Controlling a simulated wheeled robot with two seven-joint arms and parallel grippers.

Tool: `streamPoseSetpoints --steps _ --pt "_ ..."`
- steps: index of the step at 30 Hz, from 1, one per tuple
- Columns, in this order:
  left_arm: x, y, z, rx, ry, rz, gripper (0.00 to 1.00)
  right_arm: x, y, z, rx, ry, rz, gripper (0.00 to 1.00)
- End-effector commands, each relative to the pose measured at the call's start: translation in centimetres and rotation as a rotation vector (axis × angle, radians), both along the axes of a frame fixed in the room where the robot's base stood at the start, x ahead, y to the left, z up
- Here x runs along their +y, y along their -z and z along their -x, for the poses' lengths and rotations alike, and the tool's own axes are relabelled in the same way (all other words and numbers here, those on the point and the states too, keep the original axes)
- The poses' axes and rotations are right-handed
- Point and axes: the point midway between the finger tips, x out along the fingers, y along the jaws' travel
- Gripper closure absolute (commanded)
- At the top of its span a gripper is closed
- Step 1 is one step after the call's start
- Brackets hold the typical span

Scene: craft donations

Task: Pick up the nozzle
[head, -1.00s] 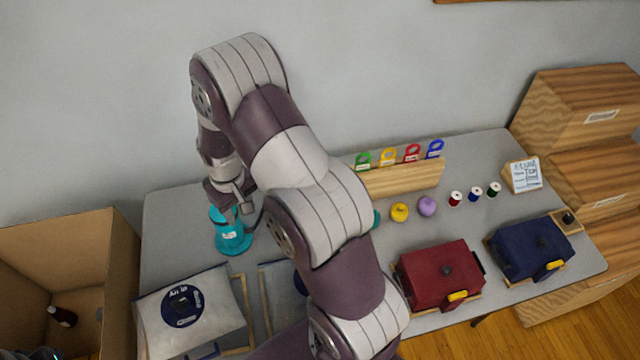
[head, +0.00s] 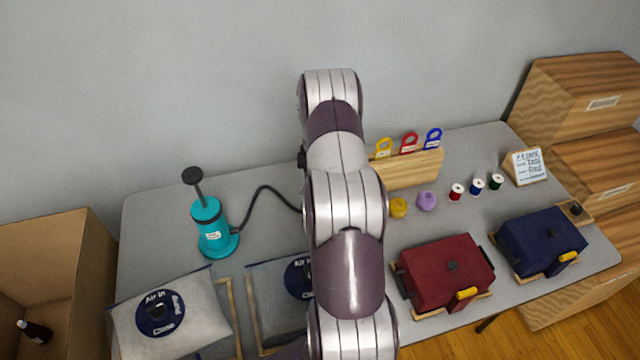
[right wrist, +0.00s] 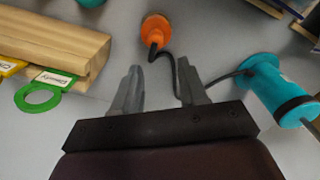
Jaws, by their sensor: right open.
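The orange nozzle (right wrist: 156,30) stands on the grey table in the right wrist view, at the end of a black hose. The hose leads to the teal pump (right wrist: 268,82), which also shows in the head view (head: 212,228) with its black handle raised. In the head view my right arm hides the nozzle and the gripper. My left gripper is in neither view.
A wooden rack (right wrist: 60,42) with ring tags stands close to the nozzle, a green tag (right wrist: 40,95) at its end. Two pale bags (head: 185,325) lie in front of the pump. Red (head: 440,275) and blue (head: 535,245) cases stand at right.

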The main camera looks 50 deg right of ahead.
Motion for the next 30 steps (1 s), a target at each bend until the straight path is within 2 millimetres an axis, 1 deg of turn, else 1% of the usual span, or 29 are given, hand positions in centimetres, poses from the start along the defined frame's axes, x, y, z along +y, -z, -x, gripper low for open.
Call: streamPoseSetpoints --steps 1,2,3,4,5,6,8,9,11,12,15,16,18,20,27,30 --pt "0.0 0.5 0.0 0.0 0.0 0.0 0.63 -0.5 0.5 0.0 -0.001 0.001 0.001 0.51" --pt "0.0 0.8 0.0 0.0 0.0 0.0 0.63 -0.6 0.7 0.0 -0.001 0.001 0.001 0.41" --pt "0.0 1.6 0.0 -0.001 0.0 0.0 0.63 -0.8 1.7 0.0 -0.001 0.001 0.001 0.28" --pt "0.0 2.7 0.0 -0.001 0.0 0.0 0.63 -1.1 2.6 -0.1 -0.004 0.002 0.003 0.18" --pt "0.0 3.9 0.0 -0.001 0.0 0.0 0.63 -1.3 3.4 -0.2 -0.007 0.04 0.006 0.09" --pt "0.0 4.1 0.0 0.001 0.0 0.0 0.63 -1.3 3.4 -0.3 -0.008 0.17 0.006 0.06" --pt "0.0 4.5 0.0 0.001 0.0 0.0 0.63 -1.4 3.4 -0.3 -0.009 0.41 0.007 0.06" --pt "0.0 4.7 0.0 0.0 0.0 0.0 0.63 -1.4 3.4 -0.2 -0.009 0.58 0.005 0.06" --pt "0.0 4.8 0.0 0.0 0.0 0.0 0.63 -1.3 3.3 -0.2 -0.008 0.825 0.004 0.06" --pt "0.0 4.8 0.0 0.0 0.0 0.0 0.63 -1.2 3.1 -0.1 -0.006 0.975 0.003 0.06" --pt "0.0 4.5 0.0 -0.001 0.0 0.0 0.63 -1.1 2.8 0.0 -0.001 1.269 0.002 0.06" --pt "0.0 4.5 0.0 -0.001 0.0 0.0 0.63 -1.0 2.8 0.1 0.001 1.331 0.002 0.06" --pt "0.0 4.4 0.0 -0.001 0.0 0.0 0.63 -1.0 3.0 0.1 0.002 1.428 0.002 0.06" --pt "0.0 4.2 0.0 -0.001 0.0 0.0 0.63 -1.0 3.6 0.1 0.003 1.464 0.002 0.06" --pt "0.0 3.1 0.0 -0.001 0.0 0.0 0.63 -1.0 8.8 0.1 0.004 1.469 0.002 0.06" --pt "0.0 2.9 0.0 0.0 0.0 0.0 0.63 -1.0 10.0 0.1 0.003 1.469 0.002 0.06"
